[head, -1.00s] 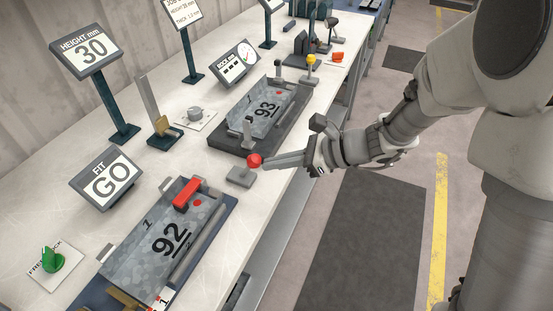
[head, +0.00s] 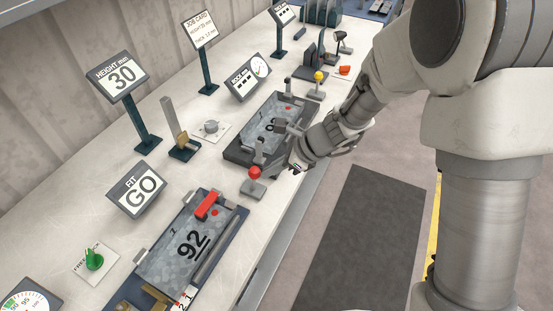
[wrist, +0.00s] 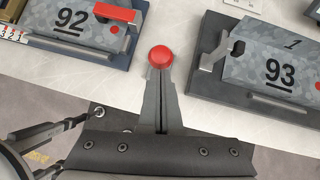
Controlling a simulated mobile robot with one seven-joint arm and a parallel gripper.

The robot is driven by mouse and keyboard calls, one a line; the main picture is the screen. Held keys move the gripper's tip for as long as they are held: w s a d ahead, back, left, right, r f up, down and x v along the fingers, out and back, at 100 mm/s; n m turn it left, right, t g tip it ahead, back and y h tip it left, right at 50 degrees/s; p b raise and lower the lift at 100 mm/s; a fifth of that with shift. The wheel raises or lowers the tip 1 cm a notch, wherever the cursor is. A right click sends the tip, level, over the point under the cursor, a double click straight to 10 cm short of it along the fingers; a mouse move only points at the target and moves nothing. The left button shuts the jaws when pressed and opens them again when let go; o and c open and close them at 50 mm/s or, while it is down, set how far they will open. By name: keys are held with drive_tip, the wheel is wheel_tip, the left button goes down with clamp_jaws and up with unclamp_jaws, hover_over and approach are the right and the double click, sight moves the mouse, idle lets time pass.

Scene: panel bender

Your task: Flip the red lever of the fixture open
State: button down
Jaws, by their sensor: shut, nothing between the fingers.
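The bar also shows at the top left in the wrist view (wrist: 114,13). A separate round red knob (head: 254,172) stands on a small grey base (head: 253,189) between the fixtures. My gripper (head: 276,168) is just right of this knob. In the wrist view, my shut, empty fingers (wrist: 159,78) point at the knob (wrist: 160,57), which sits at their tips. I cannot tell whether they touch.
A second fixture with a panel marked 93 (wrist: 280,72) lies close to the right of my fingers in the wrist view, with an upright clamp handle (wrist: 238,46). A GO display (head: 138,190) stands left of panel 92.

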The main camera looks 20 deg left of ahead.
sight(258, 168)
drive_tip(key=p, duration=0.1)
drive_tip(key=a+r+h+p, duration=0.1)
drive_tip(key=p, duration=0.1)
drive_tip(key=shift+a+r, duration=0.1)
drive_tip(key=shift+a, duration=0.2)
drive_tip(key=shift+w+a+p, duration=0.15)
drive_tip(key=shift+a+p, duration=0.8)
drive_tip(key=shift+p, duration=0.1)
drive_tip(key=shift+r+p, duration=0.55)
drive_tip(key=shift+r, duration=0.2)
drive_tip(key=shift+d, duration=0.1)
